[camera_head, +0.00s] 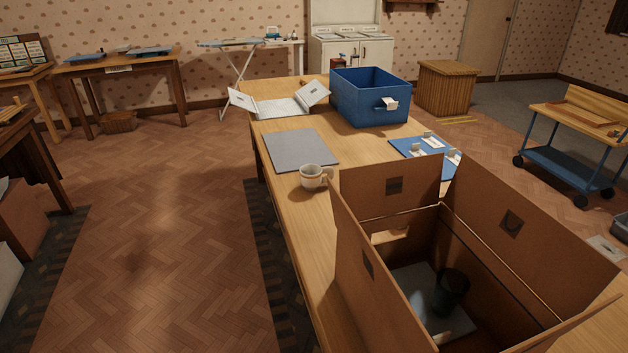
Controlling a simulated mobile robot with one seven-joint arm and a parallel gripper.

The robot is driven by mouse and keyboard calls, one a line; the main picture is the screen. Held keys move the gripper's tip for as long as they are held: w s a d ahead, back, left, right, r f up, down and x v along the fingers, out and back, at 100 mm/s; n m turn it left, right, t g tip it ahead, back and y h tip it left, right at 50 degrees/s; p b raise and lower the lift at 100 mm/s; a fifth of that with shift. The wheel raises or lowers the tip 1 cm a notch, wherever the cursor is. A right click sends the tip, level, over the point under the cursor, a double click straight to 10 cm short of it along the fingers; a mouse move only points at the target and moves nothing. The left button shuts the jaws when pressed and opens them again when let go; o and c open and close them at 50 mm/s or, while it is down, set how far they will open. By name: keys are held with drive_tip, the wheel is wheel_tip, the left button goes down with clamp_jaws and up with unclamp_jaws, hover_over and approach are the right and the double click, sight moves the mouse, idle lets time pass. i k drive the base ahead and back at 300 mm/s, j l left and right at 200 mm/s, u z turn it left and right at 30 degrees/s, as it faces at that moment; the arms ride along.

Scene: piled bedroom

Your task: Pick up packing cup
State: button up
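A pale, cream-white cup (312,177) with its handle toward the right stands upright on the wooden table (292,207). It is just left of the open cardboard box and near the front corner of a grey mat. A dark green cup-like thing (451,291) is inside the cardboard box (365,275), by a pale sheet on its floor. I cannot tell which of the two is the packing cup. My gripper is not in view.
A grey mat (300,149), a blue bin (370,97), a white open folder-like thing (281,107) and a blue board (410,147) lie farther back on the table. The box's raised flaps stand close right of the white cup. Open floor (160,230) lies to the left.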

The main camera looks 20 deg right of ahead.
sight(311, 178)
drive_tip(key=i+j+z, duration=0.15)
drive_tip(key=j, duration=0.3)
drive_tip(key=j+z, duration=0.15)
drive_tip(key=j, duration=0.35)
drive_tip(key=i+j+z, duration=0.4)
drive_tip(key=j, duration=0.15)
drive_tip(key=j+z, duration=0.2)
drive_tip(key=i+j+z, duration=0.3)
drive_tip(key=i, duration=0.2)
drive_tip(key=i+j+z, duration=0.35)
drive_tip(key=i, duration=0.15)
drive_tip(key=i+z, duration=0.15)
drive_tip(key=i, duration=0.5)
